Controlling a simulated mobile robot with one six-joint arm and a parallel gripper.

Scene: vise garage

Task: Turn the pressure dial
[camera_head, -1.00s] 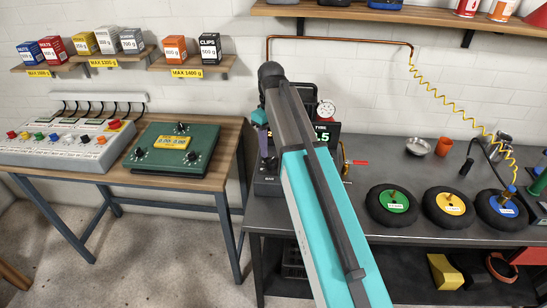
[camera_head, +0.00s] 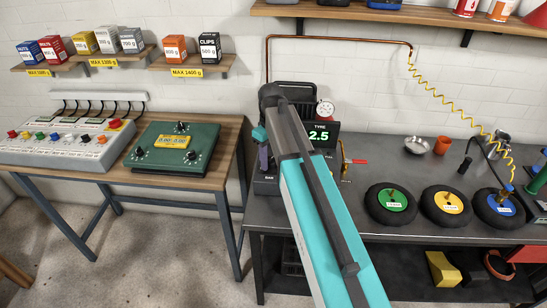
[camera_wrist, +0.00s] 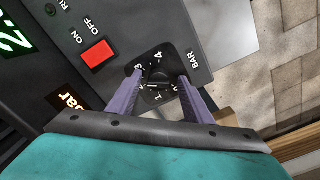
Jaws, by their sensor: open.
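The black pressure dial (camera_wrist: 159,86) shows in the wrist view, on the dark panel beside the word BAR, with white numbers around it. My gripper (camera_wrist: 162,77) is open, its two purple fingers reaching down on either side of the dial's knob. I cannot tell whether the fingers touch it. In the head view my gripper (camera_head: 262,150) is at the left of the compressor panel, and my arm hides the dial and much of the panel. The tyre display (camera_head: 320,136) reads 2.5 in green.
A red on/off switch (camera_wrist: 96,55) sits close to the dial. A red-handled valve (camera_head: 355,161) stands right of my arm. Green, yellow and blue-hubbed wheels (camera_head: 390,203) lie on the bench. A green dial box (camera_head: 175,147) is on the left table.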

